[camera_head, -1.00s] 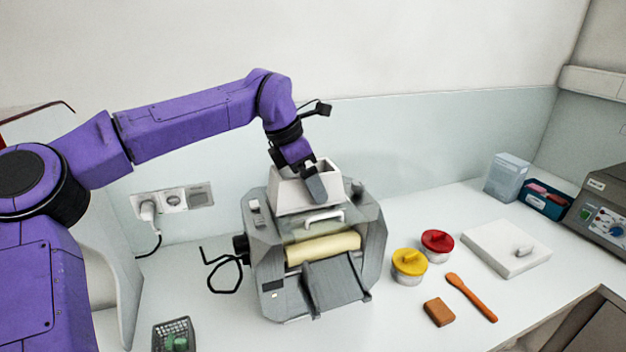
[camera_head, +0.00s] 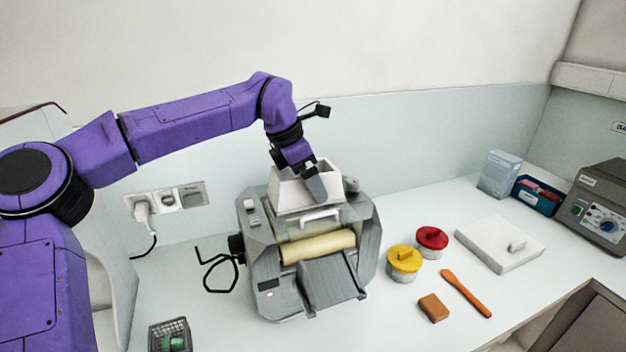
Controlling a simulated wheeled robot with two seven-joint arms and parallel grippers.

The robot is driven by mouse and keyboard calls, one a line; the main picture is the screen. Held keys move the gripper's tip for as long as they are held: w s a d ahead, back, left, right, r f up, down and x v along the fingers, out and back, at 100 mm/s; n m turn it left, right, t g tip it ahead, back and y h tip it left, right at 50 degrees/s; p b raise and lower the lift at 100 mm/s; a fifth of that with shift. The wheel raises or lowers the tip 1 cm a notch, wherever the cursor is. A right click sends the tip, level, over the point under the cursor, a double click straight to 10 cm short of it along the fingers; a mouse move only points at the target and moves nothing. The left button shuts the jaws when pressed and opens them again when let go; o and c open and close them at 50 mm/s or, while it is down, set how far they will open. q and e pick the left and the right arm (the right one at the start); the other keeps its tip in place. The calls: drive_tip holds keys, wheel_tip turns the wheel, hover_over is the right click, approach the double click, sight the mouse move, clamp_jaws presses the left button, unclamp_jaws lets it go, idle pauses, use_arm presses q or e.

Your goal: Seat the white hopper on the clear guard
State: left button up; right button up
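The white hopper (camera_head: 291,195) is on top of the grey mill (camera_head: 262,250), above the clear guard (camera_head: 306,224) with its white handle. I cannot tell whether the hopper is fully seated or slightly raised. My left gripper (camera_head: 316,184) reaches down at the hopper's upper right part, with one grey finger against its front outer face. The other finger is hidden, probably behind the hopper wall, so its grip is not plain to see. The cream roller (camera_head: 318,246) shows below the guard. My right gripper is out of view.
Yellow-lidded (camera_head: 404,262) and red-lidded (camera_head: 431,241) jars stand right of the mill. A brown block (camera_head: 434,307), an orange spatula (camera_head: 466,293) and a white slab with a knob (camera_head: 499,243) lie nearby. A wire basket (camera_head: 170,336) stands front left. A black crank (camera_head: 220,262) juts left.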

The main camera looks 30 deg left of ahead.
use_arm(q)
drive_tip(key=shift+f, duration=0.7)
idle(1.1)
drive_tip(key=o, duration=0.8)
drive_tip(key=shift+r, duration=0.1)
drive_tip(key=b+v, duration=0.2)
drive_tip(key=v, duration=0.8)
drive_tip(key=shift+r, duration=0.15)
